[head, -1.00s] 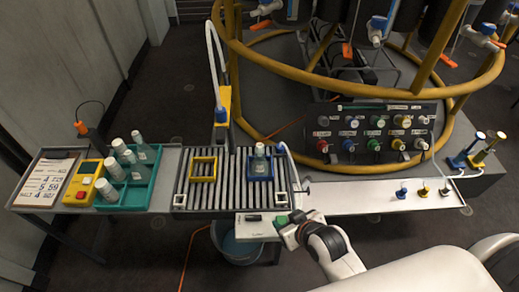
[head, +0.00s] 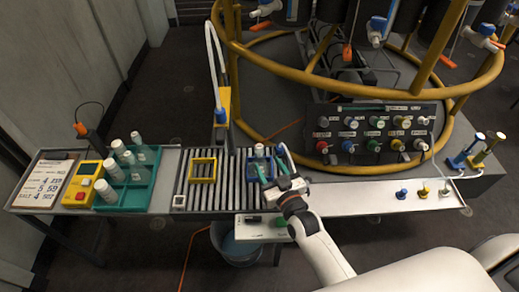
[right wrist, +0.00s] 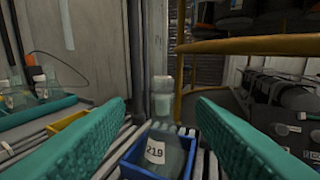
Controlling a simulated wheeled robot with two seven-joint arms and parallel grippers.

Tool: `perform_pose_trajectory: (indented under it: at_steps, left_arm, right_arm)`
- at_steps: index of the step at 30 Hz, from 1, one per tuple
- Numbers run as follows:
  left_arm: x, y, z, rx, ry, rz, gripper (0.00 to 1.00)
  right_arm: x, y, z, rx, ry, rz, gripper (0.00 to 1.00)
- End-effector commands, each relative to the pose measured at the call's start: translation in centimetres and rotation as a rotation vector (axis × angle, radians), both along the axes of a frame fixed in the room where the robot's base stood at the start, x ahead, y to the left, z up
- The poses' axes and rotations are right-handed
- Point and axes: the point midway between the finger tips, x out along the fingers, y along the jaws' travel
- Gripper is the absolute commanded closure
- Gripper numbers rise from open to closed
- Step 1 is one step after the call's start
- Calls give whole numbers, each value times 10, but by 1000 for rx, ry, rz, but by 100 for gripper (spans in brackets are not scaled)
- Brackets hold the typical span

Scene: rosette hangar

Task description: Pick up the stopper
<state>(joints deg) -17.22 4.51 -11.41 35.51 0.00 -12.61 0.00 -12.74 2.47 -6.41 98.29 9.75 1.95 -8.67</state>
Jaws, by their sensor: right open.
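A bottle labelled 219 (right wrist: 156,152) stands upright in a blue square holder (right wrist: 128,168) in the right wrist view. A pale, translucent cap-like piece (right wrist: 163,84) tops its neck; I cannot tell whether it is a stopper. In the head view the blue holder (head: 250,176) is on the roller rack, its bottle partly hidden by my right gripper (head: 266,168). That gripper is open and empty; its teal fingers appear on either side of the bottle neck in the right wrist view (right wrist: 160,108), without visible contact. Small blue (head: 402,193), yellow (head: 423,191) and pale (head: 444,190) stopper-like pieces stand on the right shelf.
A yellow frame (head: 191,169) sits on the rollers (head: 225,200) left of the blue holder. A teal tray (head: 146,191) of capped bottles stands farther left. A yellow rail (head: 345,168) and knob panel (head: 372,107) lie behind. The shelf's middle (head: 350,192) is clear.

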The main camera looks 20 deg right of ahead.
Motion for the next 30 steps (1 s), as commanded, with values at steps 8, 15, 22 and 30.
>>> perform_pose_trajectory:
  at_steps: [8,15,22,30]
  left_arm:
    - [0,1,0,1,0,-1,64]
    - [0,1,3,1,0,-2,64]
    - [0,1,2,1,0,-2,64]
    - [1,1,2,1,-1,-2,64]
  right_arm:
    - [28,3,-1,-1,2,1,50]
    - [62,4,6,-2,0,1,50]
    - [78,6,3,0,2,0,50]
    - [78,6,3,-1,2,0,65]
